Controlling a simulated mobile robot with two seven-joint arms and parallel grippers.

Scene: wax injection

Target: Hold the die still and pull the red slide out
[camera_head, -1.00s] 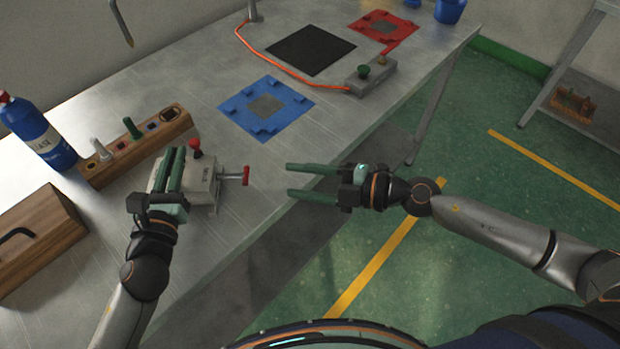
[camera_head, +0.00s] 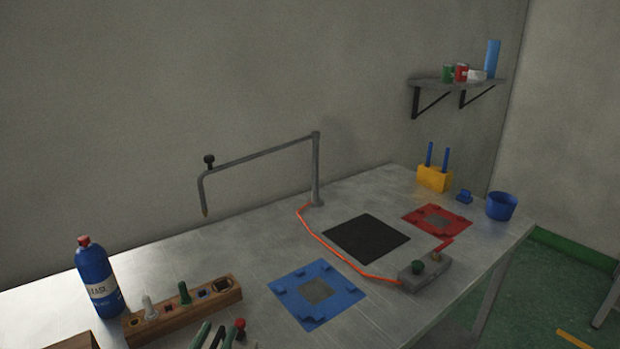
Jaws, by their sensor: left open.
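Only the far tips of my left gripper (camera_head: 215,334) show, at the bottom edge of the head view. Its dark green fingers are apart, so it is open. The die is almost wholly cut off by the bottom edge. A red knob (camera_head: 239,324) beside the fingertips is the clearest part of it. I cannot tell whether the fingers touch the die. The red slide is out of view, and so is my right gripper.
A wooden block (camera_head: 170,322) with pegs and a blue bottle (camera_head: 97,278) stand left of the die. A blue mat (camera_head: 340,300), black pad (camera_head: 366,240), red mat (camera_head: 437,220) and grey switch box (camera_head: 425,274) lie to the right. A bent metal arm (camera_head: 316,170) rises behind.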

